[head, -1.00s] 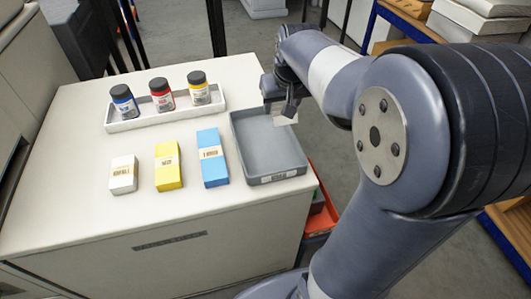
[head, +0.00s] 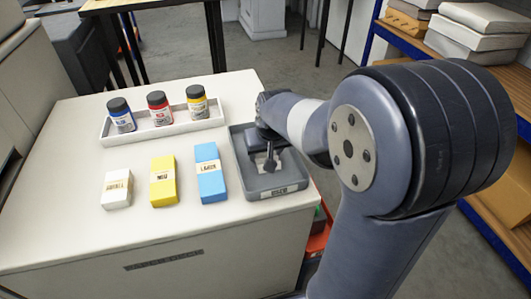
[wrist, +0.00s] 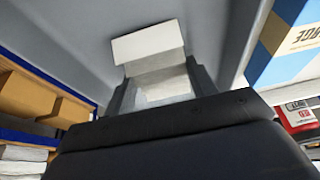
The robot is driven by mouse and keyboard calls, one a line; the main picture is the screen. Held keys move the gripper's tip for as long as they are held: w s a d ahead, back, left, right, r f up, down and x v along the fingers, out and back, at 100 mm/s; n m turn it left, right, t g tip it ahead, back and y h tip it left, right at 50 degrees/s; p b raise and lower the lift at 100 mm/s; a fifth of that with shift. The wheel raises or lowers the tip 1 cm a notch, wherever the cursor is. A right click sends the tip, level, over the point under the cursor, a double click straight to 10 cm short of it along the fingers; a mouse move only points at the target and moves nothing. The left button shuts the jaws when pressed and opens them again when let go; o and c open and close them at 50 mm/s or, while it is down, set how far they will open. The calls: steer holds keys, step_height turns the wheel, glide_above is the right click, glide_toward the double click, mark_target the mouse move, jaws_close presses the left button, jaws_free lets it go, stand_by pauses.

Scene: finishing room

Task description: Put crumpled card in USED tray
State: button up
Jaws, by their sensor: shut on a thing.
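The grey tray (head: 238,150) stands at the right end of the white cabinet top, with a pale label on its front wall that I cannot read. My gripper (head: 268,164) is down inside the tray's outline in the head view. In the wrist view my gripper (wrist: 160,88) is shut on the crumpled card (wrist: 148,42), a white, bent piece sticking out past the fingertips. The tray's grey inside (wrist: 75,35) lies behind the card. I cannot tell whether the card touches the tray floor. My gripper and arm mostly hide the card in the head view.
A white box (head: 117,190), a yellow box (head: 164,182) and a blue box (head: 211,174) stand left of the tray. Behind them a white rack (head: 165,133) holds blue, red and yellow jars. An orange bin (head: 318,238) is beside the cabinet. Shelves stand at right.

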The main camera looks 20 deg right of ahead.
steer(key=shift+f, duration=0.2)
steer(key=o, duration=1)
steer(key=p+v, duration=0.2)
steer(key=v, duration=1)
steer(key=shift+r, duration=0.25)
